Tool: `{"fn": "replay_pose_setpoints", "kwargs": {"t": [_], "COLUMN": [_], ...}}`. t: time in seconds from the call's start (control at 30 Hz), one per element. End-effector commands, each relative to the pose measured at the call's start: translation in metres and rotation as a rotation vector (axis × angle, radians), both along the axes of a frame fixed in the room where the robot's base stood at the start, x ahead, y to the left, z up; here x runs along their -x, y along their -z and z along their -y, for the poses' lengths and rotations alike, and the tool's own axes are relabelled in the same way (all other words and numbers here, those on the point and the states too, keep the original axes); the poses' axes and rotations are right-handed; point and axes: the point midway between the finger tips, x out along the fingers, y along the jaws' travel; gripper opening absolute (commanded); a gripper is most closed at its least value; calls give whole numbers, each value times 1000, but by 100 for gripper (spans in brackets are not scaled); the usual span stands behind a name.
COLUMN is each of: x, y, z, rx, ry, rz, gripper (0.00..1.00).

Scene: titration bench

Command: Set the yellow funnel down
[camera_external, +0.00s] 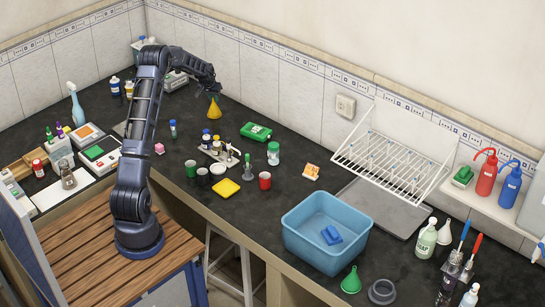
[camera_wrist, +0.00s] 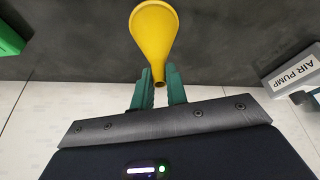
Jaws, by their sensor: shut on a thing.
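The yellow funnel (camera_external: 214,108) hangs from my gripper (camera_external: 214,92) in the external view, over the back part of the dark bench. In the wrist view the funnel (camera_wrist: 154,38) has its wide mouth away from the camera and its narrow stem between the two green fingers of my gripper (camera_wrist: 158,80). The gripper is shut on the stem. In the external view the mouth points down. The funnel looks raised above the bench, but the exact gap is hard to tell.
The air pump (camera_wrist: 292,72) is at the right of the wrist view. A green object (camera_wrist: 10,35) is at its left edge. In the external view, a green box (camera_external: 256,132) and a bottle rack (camera_external: 218,152) stand nearer the front. Bare bench (camera_external: 235,112) surrounds the funnel.

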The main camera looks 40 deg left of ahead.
Motion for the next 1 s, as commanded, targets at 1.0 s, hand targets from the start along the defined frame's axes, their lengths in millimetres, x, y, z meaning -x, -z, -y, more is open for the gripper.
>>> {"fn": "replay_pose_setpoints", "kwargs": {"t": [1.0], "x": [12], "y": [-36], "z": [5], "rx": [-3], "ry": [1], "rz": [4], "gripper": [38]}}
